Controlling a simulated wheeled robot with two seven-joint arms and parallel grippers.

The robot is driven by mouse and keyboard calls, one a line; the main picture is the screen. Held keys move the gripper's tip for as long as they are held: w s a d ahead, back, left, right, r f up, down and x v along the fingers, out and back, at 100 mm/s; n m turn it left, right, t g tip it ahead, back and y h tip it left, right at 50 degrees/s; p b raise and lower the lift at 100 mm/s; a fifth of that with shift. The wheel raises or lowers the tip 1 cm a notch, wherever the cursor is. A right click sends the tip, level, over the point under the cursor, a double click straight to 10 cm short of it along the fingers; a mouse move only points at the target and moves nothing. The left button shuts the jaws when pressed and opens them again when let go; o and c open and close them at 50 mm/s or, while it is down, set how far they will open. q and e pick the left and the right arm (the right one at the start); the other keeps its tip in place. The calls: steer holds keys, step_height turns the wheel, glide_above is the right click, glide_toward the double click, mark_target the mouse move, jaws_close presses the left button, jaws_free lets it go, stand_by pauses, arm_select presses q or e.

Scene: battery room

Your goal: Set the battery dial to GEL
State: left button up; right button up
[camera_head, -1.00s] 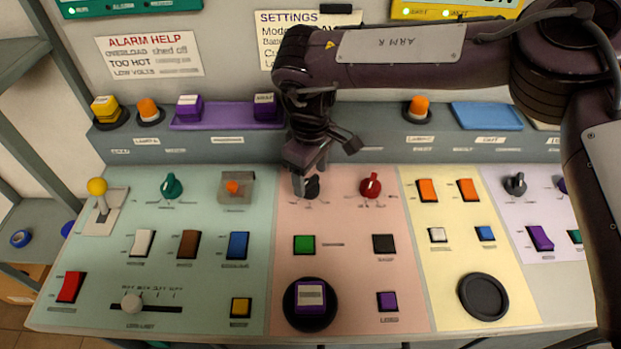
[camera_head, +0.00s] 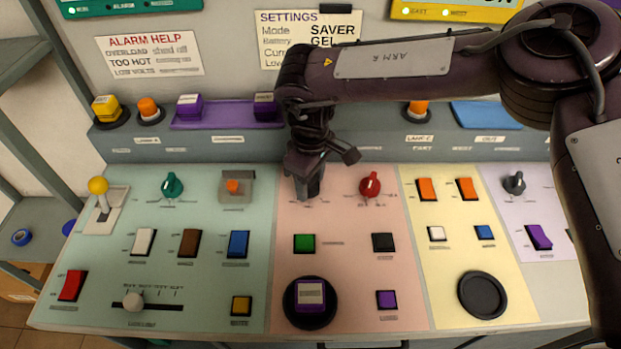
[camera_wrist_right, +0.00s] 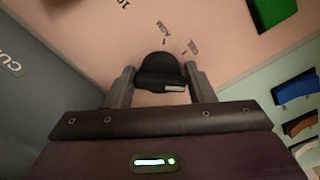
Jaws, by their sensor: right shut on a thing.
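A black dial (camera_wrist_right: 158,66) stands on the pink panel (camera_head: 340,220). In the right wrist view it sits between the two fingers of my right gripper (camera_wrist_right: 161,88), which is shut on it; a light mark shows on the dial's near edge. In the head view my right gripper (camera_head: 308,192) points down at the panel's upper left and hides the dial. The settings sign (camera_head: 306,38) reads Mode SAVER and Battery GEL; its lower lines are partly covered by my right arm. My left gripper is not in view.
A red dial (camera_head: 370,186) stands close to the right of my right gripper. A green button (camera_head: 304,244) and a black button (camera_head: 384,243) lie nearer. A clear-covered orange button (camera_head: 236,186) is to the left. The grey ledge rises behind.

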steer(key=shift+n, duration=0.3)
steer(key=n, duration=0.3)
steer(key=shift+w+n, duration=0.1)
steer(key=shift+n, duration=2.4)
steer(key=shift+w+r, duration=0.1)
steer(key=o, duration=0.8)
step_height(320, 180, up, 8)
steer(key=shift+f+b, duration=0.1)
steer(key=shift+b, duration=0.35)
